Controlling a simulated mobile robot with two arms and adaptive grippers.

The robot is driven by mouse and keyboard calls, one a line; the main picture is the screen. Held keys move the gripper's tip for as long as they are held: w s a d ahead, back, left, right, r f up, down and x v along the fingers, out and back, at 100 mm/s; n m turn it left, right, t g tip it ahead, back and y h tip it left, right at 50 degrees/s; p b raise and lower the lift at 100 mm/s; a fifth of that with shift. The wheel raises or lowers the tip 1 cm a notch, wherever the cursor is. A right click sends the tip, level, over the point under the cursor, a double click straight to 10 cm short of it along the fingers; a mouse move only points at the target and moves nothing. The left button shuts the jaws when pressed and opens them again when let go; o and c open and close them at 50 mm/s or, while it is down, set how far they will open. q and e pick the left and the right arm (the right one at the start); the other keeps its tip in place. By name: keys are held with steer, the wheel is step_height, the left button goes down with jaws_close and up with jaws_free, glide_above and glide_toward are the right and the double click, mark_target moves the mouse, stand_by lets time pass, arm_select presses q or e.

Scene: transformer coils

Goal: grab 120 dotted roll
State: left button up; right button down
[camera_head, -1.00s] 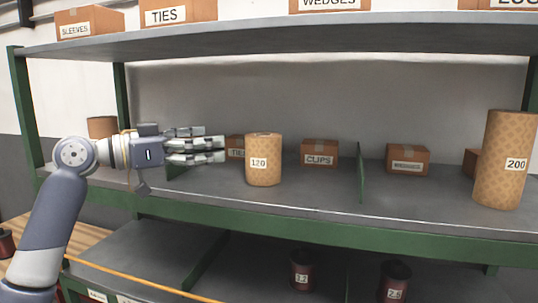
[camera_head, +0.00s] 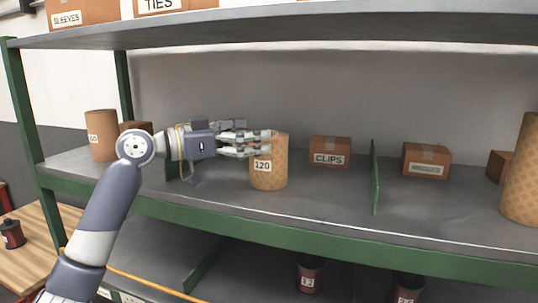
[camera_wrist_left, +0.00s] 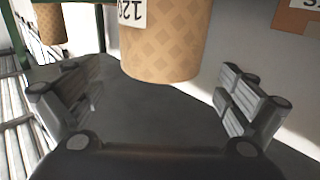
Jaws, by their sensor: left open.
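The 120 dotted roll (camera_head: 269,174) is a tan, diamond-patterned cylinder standing upright on the middle shelf, with a white label. My left gripper (camera_head: 262,143) comes in from the left, with its fingers at the roll's upper part and overlapping it in the head view. In the left wrist view the roll (camera_wrist_left: 165,45) is upside down, ahead of and between the two open fingers (camera_wrist_left: 160,105). Clear space shows between the roll and the fingers there. My right gripper is not in view.
A clips box (camera_head: 330,151) and another box (camera_head: 426,161) stand right of the roll, with a green divider (camera_head: 375,178) between them. Another patterned roll (camera_head: 518,180) is at the far right, and one (camera_head: 101,136) at the left. The upper shelf (camera_head: 300,27) lies overhead.

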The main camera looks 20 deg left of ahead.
arm_select(q)
steer(key=p+x, duration=0.2)
steer(key=x, duration=0.1)
steer(key=shift+w, duration=0.15)
steer(key=shift+w+d+f, duration=0.25)
steer(key=shift+d+f, duration=0.05)
steer(key=shift+d, duration=0.1)
steer(key=shift+a, duration=0.15)
steer(key=c, duration=2.1)
steer(key=shift+r, duration=0.15)
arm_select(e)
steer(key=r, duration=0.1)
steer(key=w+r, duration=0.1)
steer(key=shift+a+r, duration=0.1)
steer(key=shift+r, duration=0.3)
